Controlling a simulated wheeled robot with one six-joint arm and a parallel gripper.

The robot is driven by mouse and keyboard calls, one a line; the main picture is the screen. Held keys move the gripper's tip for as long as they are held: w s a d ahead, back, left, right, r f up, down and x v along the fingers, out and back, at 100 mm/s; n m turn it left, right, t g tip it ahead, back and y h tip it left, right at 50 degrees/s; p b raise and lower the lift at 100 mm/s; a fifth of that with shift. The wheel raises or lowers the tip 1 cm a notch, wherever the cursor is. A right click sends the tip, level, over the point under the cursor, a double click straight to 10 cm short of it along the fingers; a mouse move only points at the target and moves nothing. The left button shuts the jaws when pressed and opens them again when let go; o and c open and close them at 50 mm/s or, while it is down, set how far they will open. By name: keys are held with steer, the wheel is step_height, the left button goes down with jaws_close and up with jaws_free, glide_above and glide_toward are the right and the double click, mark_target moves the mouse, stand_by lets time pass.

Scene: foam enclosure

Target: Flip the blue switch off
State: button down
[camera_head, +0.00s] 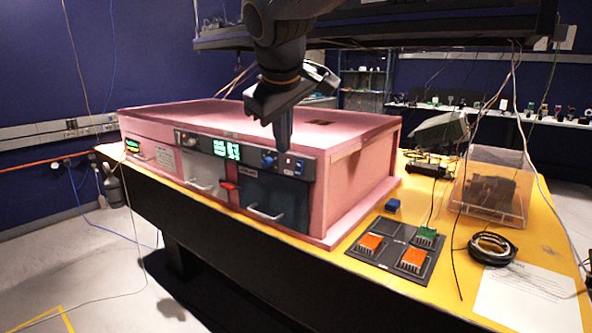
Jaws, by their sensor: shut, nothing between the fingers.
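The pink foam enclosure (350,190) stands on the yellow table, with a dark control strip along the top of its front. The fingertips are just right of the blue part, in front of or over the strip's right end. I cannot tell whether they touch anything.
Green lit displays (233,152) and a red handle (229,185) are to the left. Drawer handles (265,215) project from the front. A dark board (385,262) with orange and green blocks, a blue block (393,205) and a clear box (492,185) are at right.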

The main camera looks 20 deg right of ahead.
mark_target(295, 166)
stand_by(0.3)
steer(key=shift+d, duration=0.1)
steer(key=w+d+f+p, duration=0.1)
steer(key=w+f, duration=0.1)
steer(key=f, duration=0.1)
steer(key=w+d+f+p, duration=0.1)
steer(key=w+d+f, duration=0.1)
steer(key=w, duration=0.1)
steer(key=w+d+f+p, duration=0.1)
steer(key=w+f, duration=0.1)
steer(key=f, duration=0.1)
steer(key=shift+w+d+f, duration=0.35)
